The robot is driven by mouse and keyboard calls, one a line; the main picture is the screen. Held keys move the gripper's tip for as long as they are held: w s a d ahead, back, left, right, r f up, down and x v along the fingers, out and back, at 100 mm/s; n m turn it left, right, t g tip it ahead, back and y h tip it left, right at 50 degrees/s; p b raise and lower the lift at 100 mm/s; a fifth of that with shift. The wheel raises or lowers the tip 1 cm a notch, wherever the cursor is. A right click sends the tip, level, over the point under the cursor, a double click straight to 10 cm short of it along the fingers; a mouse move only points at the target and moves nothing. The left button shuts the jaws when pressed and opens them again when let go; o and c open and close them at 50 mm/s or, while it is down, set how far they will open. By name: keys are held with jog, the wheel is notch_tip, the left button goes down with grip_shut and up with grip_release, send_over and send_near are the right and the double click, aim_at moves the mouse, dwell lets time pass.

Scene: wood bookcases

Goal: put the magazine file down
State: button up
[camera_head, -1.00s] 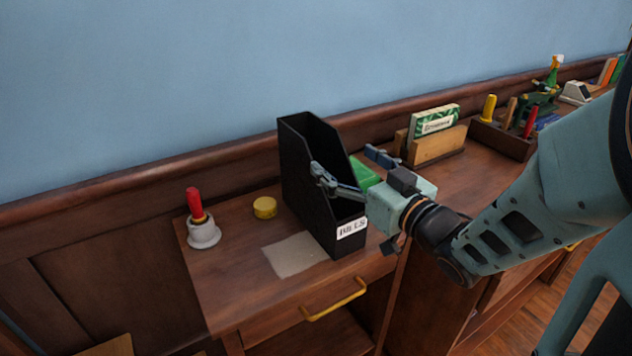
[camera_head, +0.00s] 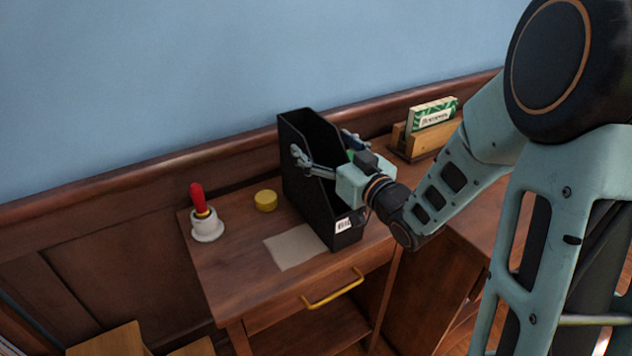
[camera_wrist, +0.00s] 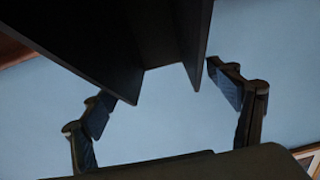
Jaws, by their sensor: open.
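The black magazine file (camera_head: 307,190), with a white label (camera_head: 343,224) on its narrow front, stands upright on the wooden cabinet top beside a pale flat square (camera_head: 296,247). My gripper (camera_head: 324,150) is open, with one finger on each side of the file's upper part. In the wrist view the file's dark walls (camera_wrist: 90,40) reach down between the two spread fingers (camera_wrist: 160,85), with gaps showing near the fingertips.
A wooden holder with a green-and-white box (camera_head: 432,115) is at the back right. The wall (camera_head: 200,80) rises behind. The cabinet's front left is clear.

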jog(key=x, duration=0.3)
jog(key=shift+f, duration=0.1)
jog(key=shift+c, duration=0.4)
jog(key=c, duration=1.8)
jog(key=shift+c, duration=1.2)
